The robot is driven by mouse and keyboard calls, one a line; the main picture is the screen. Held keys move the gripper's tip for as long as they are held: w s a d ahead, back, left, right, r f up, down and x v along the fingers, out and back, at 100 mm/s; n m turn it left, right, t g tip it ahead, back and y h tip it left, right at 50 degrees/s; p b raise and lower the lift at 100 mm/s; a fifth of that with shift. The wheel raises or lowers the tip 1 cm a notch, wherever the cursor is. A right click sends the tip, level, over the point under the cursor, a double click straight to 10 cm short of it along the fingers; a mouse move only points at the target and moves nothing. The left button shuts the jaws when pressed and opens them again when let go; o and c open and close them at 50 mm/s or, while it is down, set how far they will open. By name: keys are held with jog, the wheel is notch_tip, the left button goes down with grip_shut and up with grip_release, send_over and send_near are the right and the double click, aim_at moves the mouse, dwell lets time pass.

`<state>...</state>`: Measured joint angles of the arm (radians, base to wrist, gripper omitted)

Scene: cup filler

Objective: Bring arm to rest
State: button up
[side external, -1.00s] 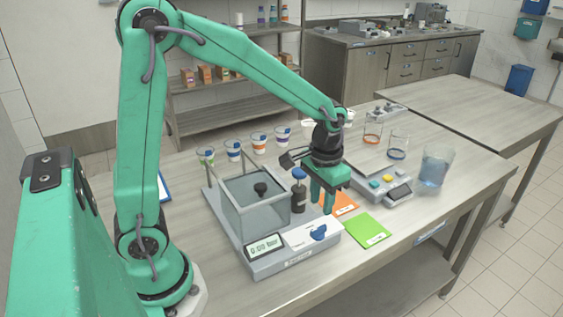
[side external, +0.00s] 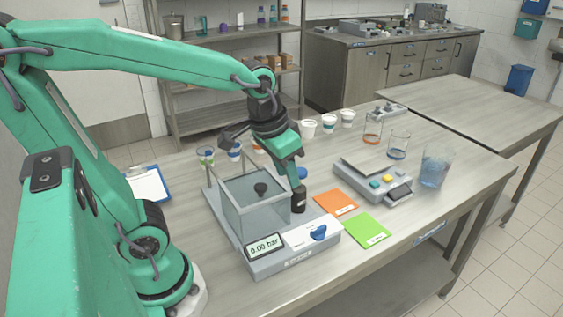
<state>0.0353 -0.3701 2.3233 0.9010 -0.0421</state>
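My arm reaches in from the left and is bent back at the elbow. I see nothing held in the fingers.
The clear vacuum box (side external: 255,207) stands just left of my gripper. A beaker (side external: 436,168) and cups (side external: 308,130) stand farther off.

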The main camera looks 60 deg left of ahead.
jog(key=s+a+r+t, duration=0.1)
jog(key=s+r+t, duration=0.1)
jog(key=s, duration=0.4)
jog(key=shift+s+r, duration=0.15)
jog(key=shift+r, duration=0.05)
